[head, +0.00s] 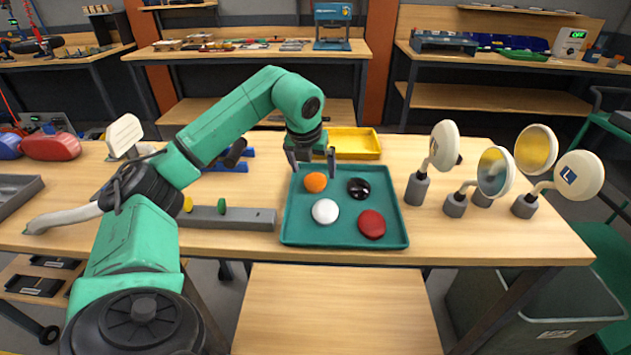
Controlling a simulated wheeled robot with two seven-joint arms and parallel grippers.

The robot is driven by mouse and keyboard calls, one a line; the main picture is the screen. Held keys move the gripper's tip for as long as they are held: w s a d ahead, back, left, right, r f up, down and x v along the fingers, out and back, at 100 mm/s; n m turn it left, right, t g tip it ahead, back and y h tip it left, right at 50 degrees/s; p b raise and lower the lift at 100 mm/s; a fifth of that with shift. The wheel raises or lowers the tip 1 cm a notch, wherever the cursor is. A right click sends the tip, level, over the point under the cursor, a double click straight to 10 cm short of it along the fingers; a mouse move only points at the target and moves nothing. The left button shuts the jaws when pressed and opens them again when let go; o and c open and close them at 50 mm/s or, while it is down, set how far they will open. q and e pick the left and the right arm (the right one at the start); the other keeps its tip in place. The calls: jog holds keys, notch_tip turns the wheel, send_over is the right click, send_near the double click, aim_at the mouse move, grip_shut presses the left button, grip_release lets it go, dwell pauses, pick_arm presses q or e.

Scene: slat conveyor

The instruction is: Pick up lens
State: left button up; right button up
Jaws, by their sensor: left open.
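A teal tray (345,239) lies on the wooden table. In it are an orange ball (316,182), a shiny black round piece (358,188), a white ball (325,211) and a dark red rounded piece (371,223). On the table to the right of the tray, several round discs stand on grey bases: a blue-grey glassy lens (493,171), an amber lens (536,149) and white discs, one with a blue label (579,176). I cannot tell which is the task's lens. My left gripper (312,160) is open and empty, fingers down, over the tray's back left part. My right gripper is out of view.
A yellow bin (352,143) stands behind the tray. A grey bar (235,219) with yellow and green knobs lies left of it. A blue rack (236,161) is further back left. Bare table lies between the tray and the disc stands.

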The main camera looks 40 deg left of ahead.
aim_at(315, 178)
pick_arm(q)
jog(key=x, duration=0.4)
jog(key=shift+r, duration=0.1)
jog(key=c, duration=1.3)
jog(key=shift+r, duration=0.15)
